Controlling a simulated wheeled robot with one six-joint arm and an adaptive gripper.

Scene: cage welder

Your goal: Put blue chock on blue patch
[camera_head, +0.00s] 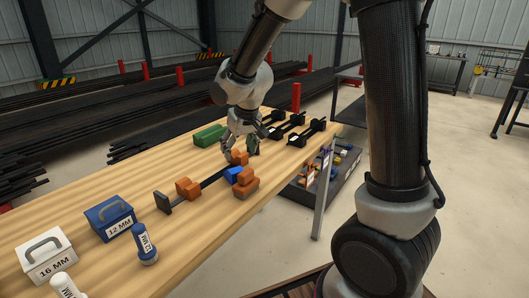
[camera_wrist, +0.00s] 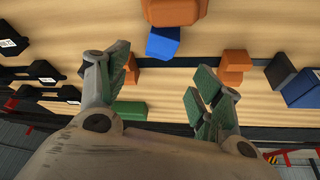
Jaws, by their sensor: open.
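The blue chock (camera_head: 234,174) sits on the wooden table beside the dark bar, close against a stack of orange chocks (camera_head: 245,184). In the wrist view the blue chock (camera_wrist: 163,42) lies at the upper middle, beyond the fingertips. My gripper (camera_head: 241,151) is open, pointing down above the bar by a single orange chock (camera_head: 239,158). Its fingers (camera_wrist: 161,73) are spread in the wrist view with nothing held. The left finger partly covers an orange chock there. I cannot make out a blue patch in either view.
Another orange pair (camera_head: 188,188) stands at the bar's left end. A green block (camera_head: 209,135) and black bar-like parts (camera_head: 290,125) lie behind. A blue 12 MM box (camera_head: 110,216), a white 16 MM box (camera_head: 46,256) and a blue-and-white bottle (camera_head: 145,243) stand at the left.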

